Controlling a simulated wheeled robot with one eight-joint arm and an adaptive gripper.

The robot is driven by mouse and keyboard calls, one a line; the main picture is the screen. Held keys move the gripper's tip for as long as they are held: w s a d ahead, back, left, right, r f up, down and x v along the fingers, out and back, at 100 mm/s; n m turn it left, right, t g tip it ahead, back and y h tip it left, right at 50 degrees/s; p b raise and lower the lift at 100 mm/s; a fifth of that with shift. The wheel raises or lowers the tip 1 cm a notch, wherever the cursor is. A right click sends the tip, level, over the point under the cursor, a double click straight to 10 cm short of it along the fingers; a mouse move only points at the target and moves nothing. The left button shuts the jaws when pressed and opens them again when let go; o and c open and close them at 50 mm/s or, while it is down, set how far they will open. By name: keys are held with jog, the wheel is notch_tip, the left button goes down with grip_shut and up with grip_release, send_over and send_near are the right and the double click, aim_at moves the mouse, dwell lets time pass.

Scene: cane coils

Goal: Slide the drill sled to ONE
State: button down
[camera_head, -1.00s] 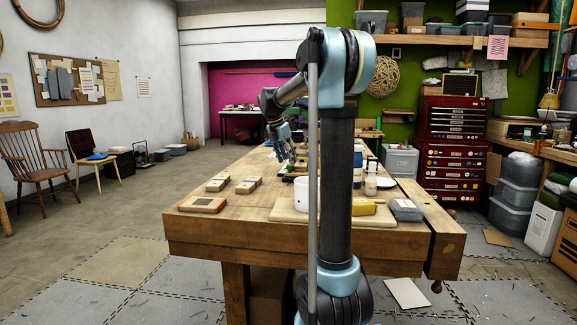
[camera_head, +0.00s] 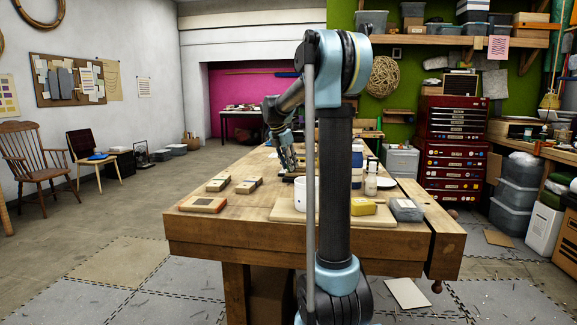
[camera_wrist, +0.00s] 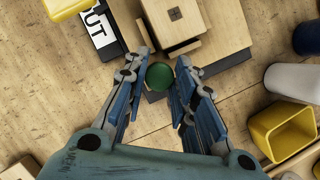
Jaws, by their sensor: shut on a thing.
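In the wrist view a green round knob (camera_wrist: 160,77) sits between the fingertips of my gripper (camera_wrist: 158,82), which is shut on it. Just beyond it is a pale wooden block (camera_wrist: 178,28) with a dark cross mark on top, seemingly the drill sled. A dark rail or base (camera_wrist: 228,62) shows beside and under the block. A label with "UT" visible (camera_wrist: 100,30) lies left of the block; its other end is hidden. I cannot see a mark reading ONE. In the head view my gripper (camera_head: 288,160) is low over the far part of the bench.
The wooden bench (camera_head: 230,225) holds several wooden blocks at left (camera_head: 203,204). At right are a yellow block (camera_head: 362,207) and a grey block (camera_head: 406,210). The wrist view shows a yellow open container (camera_wrist: 285,130) and a white round item (camera_wrist: 290,80) to the right.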

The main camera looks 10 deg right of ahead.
jog(key=w+d, duration=0.1)
jog(key=w, duration=0.3)
jog(key=w+d, duration=0.1)
jog(key=w, duration=0.4)
jog(key=w+d, duration=0.2)
jog(key=w, duration=0.2)
jog(key=shift+w, duration=0.2)
jog(key=c, duration=1.3)
grip_release()
jog(key=v, duration=1.1)
jog(key=shift+r, duration=0.4)
